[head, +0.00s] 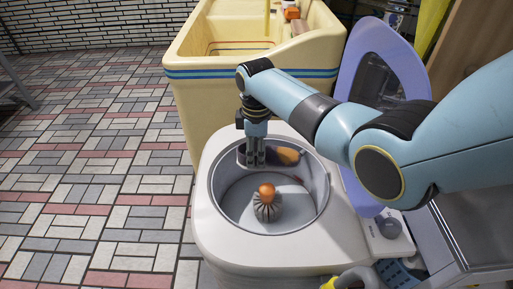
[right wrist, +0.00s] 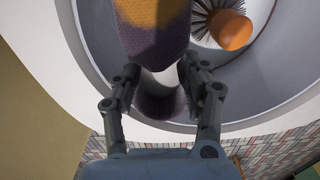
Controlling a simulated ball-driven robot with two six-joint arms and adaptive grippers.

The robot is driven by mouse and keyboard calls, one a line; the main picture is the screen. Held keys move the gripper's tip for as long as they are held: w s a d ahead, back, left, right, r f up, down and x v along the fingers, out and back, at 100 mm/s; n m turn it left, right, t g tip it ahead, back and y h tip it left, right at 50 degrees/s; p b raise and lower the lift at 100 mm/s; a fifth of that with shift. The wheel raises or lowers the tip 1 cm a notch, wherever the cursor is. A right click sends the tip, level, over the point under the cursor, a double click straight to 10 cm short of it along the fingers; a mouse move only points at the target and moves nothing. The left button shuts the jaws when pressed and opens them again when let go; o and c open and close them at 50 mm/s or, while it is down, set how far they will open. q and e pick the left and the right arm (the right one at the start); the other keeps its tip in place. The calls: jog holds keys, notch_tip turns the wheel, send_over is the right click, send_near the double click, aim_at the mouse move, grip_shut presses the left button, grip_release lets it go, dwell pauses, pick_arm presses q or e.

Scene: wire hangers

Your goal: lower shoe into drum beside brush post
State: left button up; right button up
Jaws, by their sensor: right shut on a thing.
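The shoe, purple with an orange patch (head: 287,156), is in my right gripper (head: 255,161) over the back part of the washer drum (head: 228,196). In the right wrist view the shoe (right wrist: 153,35) extends up from between the fingers of the right gripper (right wrist: 158,84), which is shut on it. The brush post (head: 267,208), with dark bristles and an orange knob, stands in the drum, in front of the shoe in the head view. It also shows in the right wrist view (right wrist: 229,29), right of the shoe and apart from it there. My left gripper is not in view.
The white rim (head: 222,246) of the washer surrounds the drum opening. Its lilac lid (head: 387,55) stands open at the back right. A cream sink (head: 205,105) with blue stripes stands close behind. Tiled floor (head: 90,165) lies clear to the left.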

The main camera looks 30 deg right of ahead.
pick_arm(q)
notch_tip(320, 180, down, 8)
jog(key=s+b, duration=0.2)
jog(key=b, duration=0.5)
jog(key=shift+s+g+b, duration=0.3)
jog(key=shift+b, duration=0.1)
pick_arm(e)
notch_tip(320, 180, down, 12)
jog(key=shift+f, duration=0.2)
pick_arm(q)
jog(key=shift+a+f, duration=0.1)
pick_arm(e)
jog(key=o, duration=1.3)
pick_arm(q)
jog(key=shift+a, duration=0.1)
pick_arm(e)
jog(key=shift+r, duration=0.1)
notch_tip(320, 180, up, 12)
jog(key=shift+f, duration=0.1)
